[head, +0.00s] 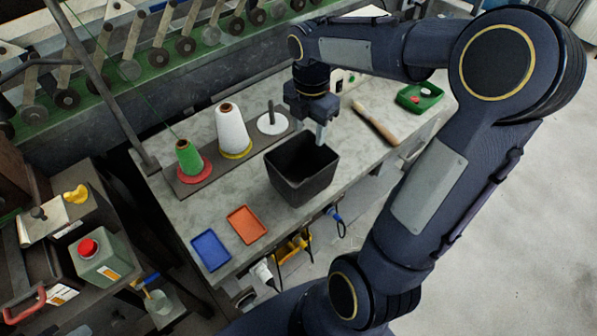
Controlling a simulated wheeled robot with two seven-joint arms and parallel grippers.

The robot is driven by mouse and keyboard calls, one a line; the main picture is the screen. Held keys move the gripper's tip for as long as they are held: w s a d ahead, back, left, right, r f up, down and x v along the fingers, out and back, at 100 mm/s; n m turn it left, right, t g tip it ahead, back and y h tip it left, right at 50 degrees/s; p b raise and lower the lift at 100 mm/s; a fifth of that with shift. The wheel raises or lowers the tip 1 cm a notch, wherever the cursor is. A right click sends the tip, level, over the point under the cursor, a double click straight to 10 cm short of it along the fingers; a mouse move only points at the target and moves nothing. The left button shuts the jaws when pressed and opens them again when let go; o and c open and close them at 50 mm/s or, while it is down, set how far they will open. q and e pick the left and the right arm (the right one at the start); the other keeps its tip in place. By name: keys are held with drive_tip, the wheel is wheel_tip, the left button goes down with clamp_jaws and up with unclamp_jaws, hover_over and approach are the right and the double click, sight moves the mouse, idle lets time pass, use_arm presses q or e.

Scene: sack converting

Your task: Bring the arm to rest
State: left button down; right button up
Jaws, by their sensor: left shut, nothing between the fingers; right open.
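My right gripper (320,130) hangs pointing down over the workbench, above the back right rim of a black open bin (302,180). Its fingers are apart, with nothing seen between them. I cannot tell whether the fingertips are above the bin's opening or just behind it. My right arm (430,190) reaches up from the bottom, bends at the upper right and comes back left to the bench. My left gripper is not in view.
On the grey bench (230,195) stand a green cone (188,157), a white cone (232,130) and an empty spindle (271,122). A blue tray (211,250), an orange tray (246,224), a wooden-handled tool (376,124) and a green tray (419,97) lie around the bin.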

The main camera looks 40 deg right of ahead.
drive_tip(key=shift+r, duration=0.65)
drive_tip(key=s+a+m+t+y, duration=0.2)
drive_tip(key=s+a+m, duration=0.4)
drive_tip(key=m, duration=0.5)
drive_tip(key=s+a+m+t+y, duration=0.1)
drive_tip(key=s+a+m+t, duration=0.2)
drive_tip(key=s+m, duration=0.6)
drive_tip(key=shift+a+r+m+t+y, duration=0.3)
drive_tip(key=shift+a+m+y, duration=0.1)
drive_tip(key=shift+a+m, duration=0.9)
